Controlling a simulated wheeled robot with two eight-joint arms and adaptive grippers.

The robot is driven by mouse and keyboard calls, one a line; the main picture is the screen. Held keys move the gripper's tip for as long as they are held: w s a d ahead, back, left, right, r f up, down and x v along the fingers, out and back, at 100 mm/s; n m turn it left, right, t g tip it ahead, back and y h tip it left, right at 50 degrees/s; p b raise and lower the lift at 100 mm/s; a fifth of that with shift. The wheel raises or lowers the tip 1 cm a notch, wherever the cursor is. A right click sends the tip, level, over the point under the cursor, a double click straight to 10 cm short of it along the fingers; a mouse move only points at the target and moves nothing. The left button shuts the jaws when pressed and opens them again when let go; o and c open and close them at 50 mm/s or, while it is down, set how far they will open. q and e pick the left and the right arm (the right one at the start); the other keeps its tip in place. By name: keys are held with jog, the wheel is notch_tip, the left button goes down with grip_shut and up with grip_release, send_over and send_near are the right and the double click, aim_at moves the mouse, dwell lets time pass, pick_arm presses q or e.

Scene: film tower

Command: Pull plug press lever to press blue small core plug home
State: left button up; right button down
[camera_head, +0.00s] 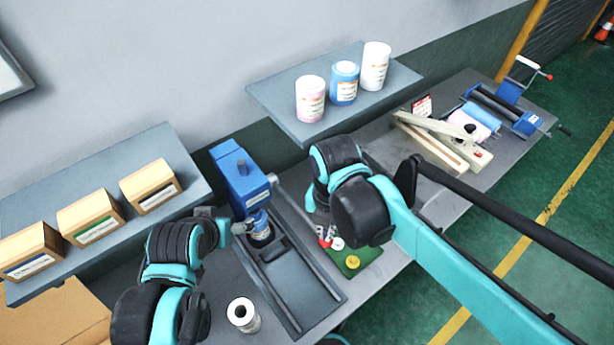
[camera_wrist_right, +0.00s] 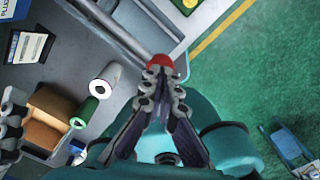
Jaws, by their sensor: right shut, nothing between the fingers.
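The blue plug press (camera_head: 240,175) stands on the bench at the head of a dark rail track. A blue-labelled roll (camera_head: 260,230) stands upright under it; I cannot make out the blue small core plug. A red lever knob (camera_head: 325,241) shows below my right forearm, and also in the right wrist view (camera_wrist_right: 159,61). My right gripper (camera_wrist_right: 160,76) is shut and empty, its fingertips right at the knob; I cannot tell whether they touch. My left gripper (camera_head: 241,227) is beside the roll; its fingers are too small to read.
A green tray (camera_head: 370,257) holds a white plug (camera_head: 337,243) and a yellow plug (camera_head: 352,262). A white roll (camera_head: 242,314) stands at the bench front. Shelves with boxes (camera_head: 88,218) and canisters (camera_head: 344,83) hang behind. A beige sealer (camera_head: 443,145) is at the right.

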jog(key=shift+f+b, duration=0.3)
jog(key=shift+f, duration=0.45)
jog(key=shift+f+b, duration=1.35)
jog(key=shift+f, duration=0.4)
jog(key=shift+r, duration=0.1)
